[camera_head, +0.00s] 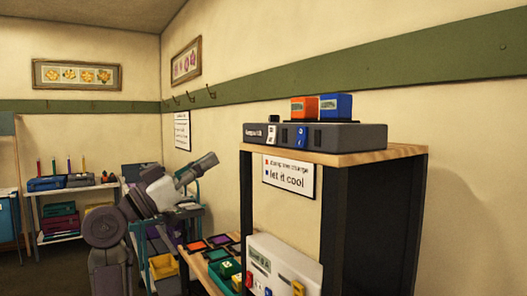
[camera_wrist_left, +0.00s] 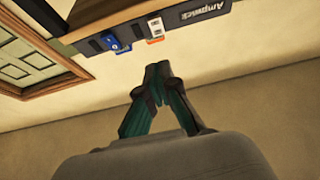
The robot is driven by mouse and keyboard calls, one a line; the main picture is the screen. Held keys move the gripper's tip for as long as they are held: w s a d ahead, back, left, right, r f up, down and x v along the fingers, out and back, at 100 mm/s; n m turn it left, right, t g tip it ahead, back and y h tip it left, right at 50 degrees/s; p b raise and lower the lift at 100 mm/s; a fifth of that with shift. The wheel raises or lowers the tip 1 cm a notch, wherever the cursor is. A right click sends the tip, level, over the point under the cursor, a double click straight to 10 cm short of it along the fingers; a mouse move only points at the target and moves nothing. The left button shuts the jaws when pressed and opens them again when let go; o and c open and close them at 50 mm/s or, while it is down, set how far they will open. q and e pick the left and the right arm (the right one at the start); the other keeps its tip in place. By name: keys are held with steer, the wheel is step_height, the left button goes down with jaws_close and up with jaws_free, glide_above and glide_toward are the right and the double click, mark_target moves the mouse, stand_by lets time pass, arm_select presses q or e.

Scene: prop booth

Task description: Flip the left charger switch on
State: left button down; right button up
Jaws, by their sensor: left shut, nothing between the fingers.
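A dark grey charger (camera_head: 355,137) lies on top of the wooden shelf unit. Its front face has a white switch (camera_head: 272,134) on the left and a blue switch (camera_head: 300,136) to its right. In the left wrist view the charger's name plate (camera_wrist_left: 205,11), the white switch with an orange part (camera_wrist_left: 154,29) and the blue switch (camera_wrist_left: 113,43) show near the top. My left gripper (camera_wrist_left: 157,70) is shut and empty, its fingertips apart from the switches. My right gripper is out of view.
An orange block (camera_head: 304,108) and a blue block (camera_head: 335,106) sit on the charger. A sign (camera_head: 289,176) hangs under the shelf top (camera_head: 385,153). A white device (camera_head: 272,258) with coloured switches stands below. The air left of the charger looks clear.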

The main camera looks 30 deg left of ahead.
arm_select(q)
steer(key=p, duration=0.7)
glide_toward(271, 137)
step_height(271, 137, up, 5)
steer(key=w, duration=0.2)
steer(key=shift+w+d+f+p, duration=0.2)
steer(key=shift+w+d+f, duration=0.2)
steer(key=shift+w, duration=0.15)
steer(key=shift+w+d+f+p, duration=0.15)
steer(key=shift+w+d+f, duration=0.25)
steer(key=shift+w, duration=0.1)
steer(key=shift+w+d+f, duration=0.2)
steer(key=shift+w+f, duration=0.15)
steer(key=shift+w, duration=0.2)
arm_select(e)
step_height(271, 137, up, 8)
